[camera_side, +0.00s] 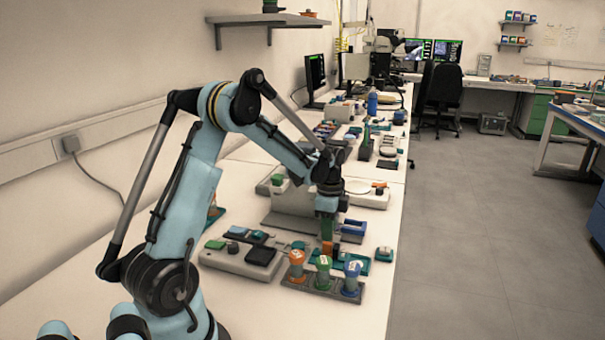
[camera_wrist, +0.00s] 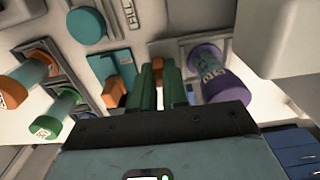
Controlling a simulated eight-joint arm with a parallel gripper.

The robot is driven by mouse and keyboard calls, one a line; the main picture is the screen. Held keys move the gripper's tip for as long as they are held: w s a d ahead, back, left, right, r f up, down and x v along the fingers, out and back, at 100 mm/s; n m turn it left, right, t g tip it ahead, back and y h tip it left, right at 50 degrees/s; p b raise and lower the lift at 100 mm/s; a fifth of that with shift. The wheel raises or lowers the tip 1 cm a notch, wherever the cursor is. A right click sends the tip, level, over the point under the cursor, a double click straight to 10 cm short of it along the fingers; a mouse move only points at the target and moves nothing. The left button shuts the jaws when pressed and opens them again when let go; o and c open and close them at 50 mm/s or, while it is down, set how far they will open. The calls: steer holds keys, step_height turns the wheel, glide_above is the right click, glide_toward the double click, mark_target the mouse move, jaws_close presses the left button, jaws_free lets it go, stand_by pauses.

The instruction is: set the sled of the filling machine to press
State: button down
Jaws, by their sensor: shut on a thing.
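My gripper (camera_side: 327,241) points down over the bench, with green fingers. In the wrist view its fingers (camera_wrist: 159,72) are closed around a small orange piece (camera_wrist: 157,64). The same orange piece (camera_side: 327,249) shows just below the fingers in the side view. I take it for the grip of the sled; its lower part is hidden by the fingers. A grey machine body with a wide base (camera_side: 284,219) stands behind the gripper, probably the filling machine. I cannot read the sled's position or any press mark.
A dark rack in front holds orange-topped (camera_side: 297,264), green-topped (camera_side: 323,270) and blue-topped (camera_side: 352,275) bottles, close to the gripper. A grey device (camera_side: 240,259) stands left. The floor aisle right is open.

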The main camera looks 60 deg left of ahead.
steer(key=c, duration=1.4)
jaws_free()
steer(key=shift+r, duration=0.15)
step_height(320, 180, up, 12)
steer(key=shift+f, duration=0.1)
